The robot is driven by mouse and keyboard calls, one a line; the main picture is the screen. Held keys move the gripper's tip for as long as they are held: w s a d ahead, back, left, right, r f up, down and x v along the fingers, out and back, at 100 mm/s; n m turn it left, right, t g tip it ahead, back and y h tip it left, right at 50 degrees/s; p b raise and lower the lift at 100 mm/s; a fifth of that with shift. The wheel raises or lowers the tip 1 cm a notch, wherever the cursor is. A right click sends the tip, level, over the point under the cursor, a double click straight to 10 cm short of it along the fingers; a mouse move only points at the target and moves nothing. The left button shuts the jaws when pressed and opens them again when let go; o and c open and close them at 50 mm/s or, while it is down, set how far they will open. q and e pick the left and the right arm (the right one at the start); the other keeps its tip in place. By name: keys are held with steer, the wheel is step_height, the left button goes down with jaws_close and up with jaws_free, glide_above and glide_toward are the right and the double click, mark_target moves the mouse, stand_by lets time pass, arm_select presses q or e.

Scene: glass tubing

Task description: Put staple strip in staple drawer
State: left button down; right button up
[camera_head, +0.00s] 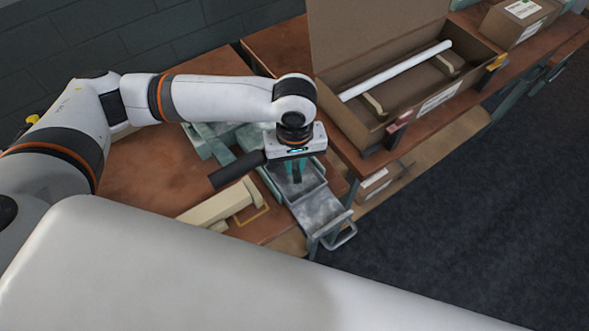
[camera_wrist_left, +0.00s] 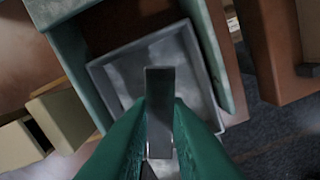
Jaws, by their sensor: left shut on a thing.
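My left gripper (camera_head: 296,172) points down over the open grey metal staple drawer (camera_head: 322,212), which slides out from a teal housing and has a loop handle at its front. In the left wrist view, the green fingers (camera_wrist_left: 160,118) are shut on the staple strip (camera_wrist_left: 159,84), a narrow dark grey bar. The strip overlaps the drawer (camera_wrist_left: 108,74) in that view, and the drawer's floor shows around it. I cannot tell whether the strip touches the drawer floor. My right gripper is not in view.
A cream piece (camera_head: 218,207) lies on the brown bench (camera_head: 150,190) left of the drawer. A long open cardboard box (camera_head: 352,122) holding a white tube (camera_head: 395,70) stands on the bench to the right. Another box (camera_head: 520,18) is at the far right. Dark floor lies beyond.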

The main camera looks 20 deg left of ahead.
mark_target(295, 166)
arm_select(q)
steer(key=shift+f, duration=1.75)
steer(key=shift+f, duration=0.1)
steer(key=c, duration=1.4)
jaws_free()
step_height(295, 166, up, 12)
steer(key=shift+r, duration=0.1)
